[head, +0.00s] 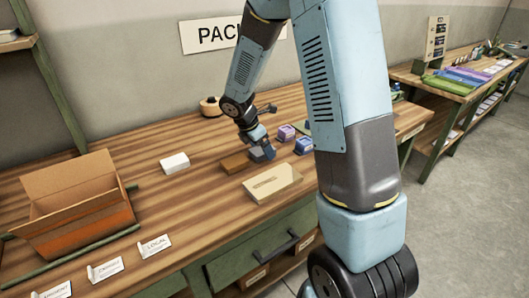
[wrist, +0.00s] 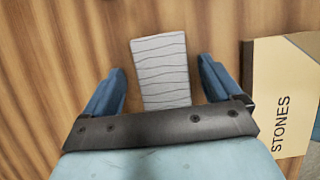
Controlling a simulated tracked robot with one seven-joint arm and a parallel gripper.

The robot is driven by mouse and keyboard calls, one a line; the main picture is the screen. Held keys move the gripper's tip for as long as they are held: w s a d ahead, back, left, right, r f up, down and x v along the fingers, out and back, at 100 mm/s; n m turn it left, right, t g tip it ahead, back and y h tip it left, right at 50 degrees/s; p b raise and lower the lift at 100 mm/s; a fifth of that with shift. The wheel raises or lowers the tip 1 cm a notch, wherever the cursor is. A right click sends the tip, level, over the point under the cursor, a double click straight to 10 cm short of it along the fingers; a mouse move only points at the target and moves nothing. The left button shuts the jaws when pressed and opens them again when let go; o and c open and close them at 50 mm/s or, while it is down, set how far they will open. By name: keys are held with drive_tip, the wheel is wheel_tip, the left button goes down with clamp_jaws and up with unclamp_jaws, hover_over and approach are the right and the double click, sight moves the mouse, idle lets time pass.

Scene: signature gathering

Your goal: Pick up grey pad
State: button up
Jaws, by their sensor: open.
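The grey pad (wrist: 160,62) shows in the wrist view as a pale grey oblong slab with dark wavy lines. It lies on the wooden table, between the two blue fingers of my gripper (wrist: 158,84), with a gap on each side. The near end of the pad is hidden behind the dark gripper bar. My gripper is open and also shows in the head view (head: 262,152), low over the table. I cannot clearly make out the pad in the head view.
A cream box marked STONES (wrist: 292,110) lies close to the right finger. In the head view, a brown block (head: 233,163) is beside my gripper, a white block (head: 174,163) stands further left, and small purple and blue boxes (head: 287,132) stand right. An open carton (head: 80,215) is far left.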

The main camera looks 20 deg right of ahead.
drive_tip(key=shift+c, duration=0.2)
drive_tip(key=c, duration=1.1)
